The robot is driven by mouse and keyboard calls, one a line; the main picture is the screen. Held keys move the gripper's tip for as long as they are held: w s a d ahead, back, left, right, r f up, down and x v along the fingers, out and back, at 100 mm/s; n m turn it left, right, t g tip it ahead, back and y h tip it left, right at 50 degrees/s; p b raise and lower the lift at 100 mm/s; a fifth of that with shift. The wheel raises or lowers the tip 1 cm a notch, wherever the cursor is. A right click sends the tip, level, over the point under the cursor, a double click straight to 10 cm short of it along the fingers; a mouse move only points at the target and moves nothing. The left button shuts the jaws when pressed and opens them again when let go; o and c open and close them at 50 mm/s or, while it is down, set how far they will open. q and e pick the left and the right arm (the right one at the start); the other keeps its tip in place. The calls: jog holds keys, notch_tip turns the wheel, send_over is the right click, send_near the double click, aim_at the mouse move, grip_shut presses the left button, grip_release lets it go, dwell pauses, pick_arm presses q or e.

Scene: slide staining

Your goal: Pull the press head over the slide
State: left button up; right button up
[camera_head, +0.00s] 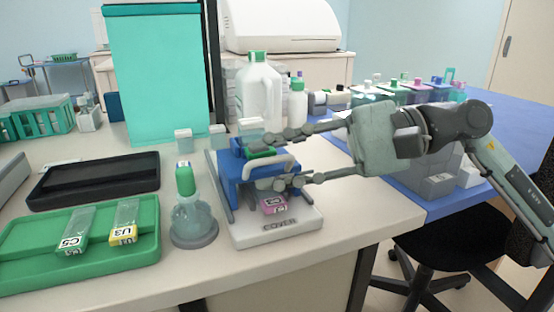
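My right gripper (268,162) reaches in from the right with fingers spread, one above and behind the handle, one below and in front. The handle lies between them; I cannot tell whether they touch it. My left gripper is not in view.
A dropper bottle with a green cap (186,182) stands close left of the press. A green tray (30,243) holds slides labelled C5 (73,238) and U3 (124,226). A black tray (95,178) lies behind it. Jugs (259,92) and bottles stand behind the press.

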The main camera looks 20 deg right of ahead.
jog(key=v, duration=1.2)
dwell(0.3)
